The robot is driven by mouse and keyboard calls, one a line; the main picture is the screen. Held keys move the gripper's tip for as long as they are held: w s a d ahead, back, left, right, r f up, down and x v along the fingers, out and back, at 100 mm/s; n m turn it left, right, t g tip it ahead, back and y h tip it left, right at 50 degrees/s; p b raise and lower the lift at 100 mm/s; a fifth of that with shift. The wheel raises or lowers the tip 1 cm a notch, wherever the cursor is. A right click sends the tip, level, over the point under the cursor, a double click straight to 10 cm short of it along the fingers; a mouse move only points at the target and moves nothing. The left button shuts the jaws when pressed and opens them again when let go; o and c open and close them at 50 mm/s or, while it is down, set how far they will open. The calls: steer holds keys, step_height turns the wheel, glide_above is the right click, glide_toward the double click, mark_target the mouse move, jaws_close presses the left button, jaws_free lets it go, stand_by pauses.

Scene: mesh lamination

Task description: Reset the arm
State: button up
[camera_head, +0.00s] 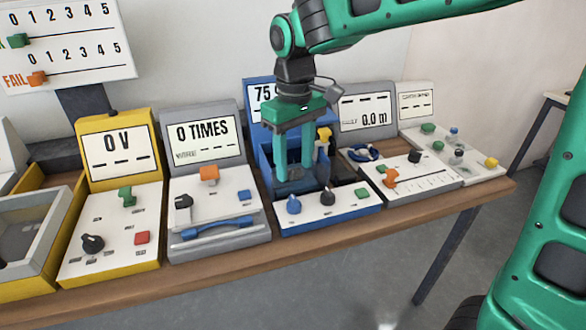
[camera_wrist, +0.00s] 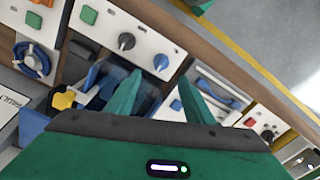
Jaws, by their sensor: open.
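My green arm reaches in from the upper right in the head view. My gripper (camera_head: 294,172) points down over the blue station (camera_head: 334,206), its two green fingers apart with nothing seen between them. In the wrist view my gripper (camera_wrist: 158,92) also shows its fingers spread, over the blue station's recess. A yellow part (camera_head: 323,137) stands at the recess, right of the fingers; it also shows in the wrist view (camera_wrist: 63,101). The fingertips overlap the recess in the picture; I cannot tell whether they touch anything.
A yellow station (camera_head: 108,262) and a grey station reading "0 TIMES" (camera_head: 217,240) stand to the left on the wooden table (camera_head: 300,245). Another grey station (camera_head: 365,130) and a light panel (camera_head: 480,165) stand to the right. A scoreboard (camera_head: 70,60) is at upper left.

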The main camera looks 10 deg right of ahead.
steer(key=s+d+m, duration=0.3)
steer(key=d+m, duration=0.1)
steer(key=d, duration=0.9)
steer(key=s+d+f+m, duration=0.2)
steer(key=s+d+m, duration=0.2)
steer(key=s+d, duration=0.5)
steer(key=s+d+f+m, duration=0.3)
steer(key=s+d, duration=0.6)
steer(key=s, duration=0.3)
steer(key=shift+d+f+m, duration=0.15)
steer(key=shift+f+m, duration=0.15)
steer(key=shift+m, duration=0.6)
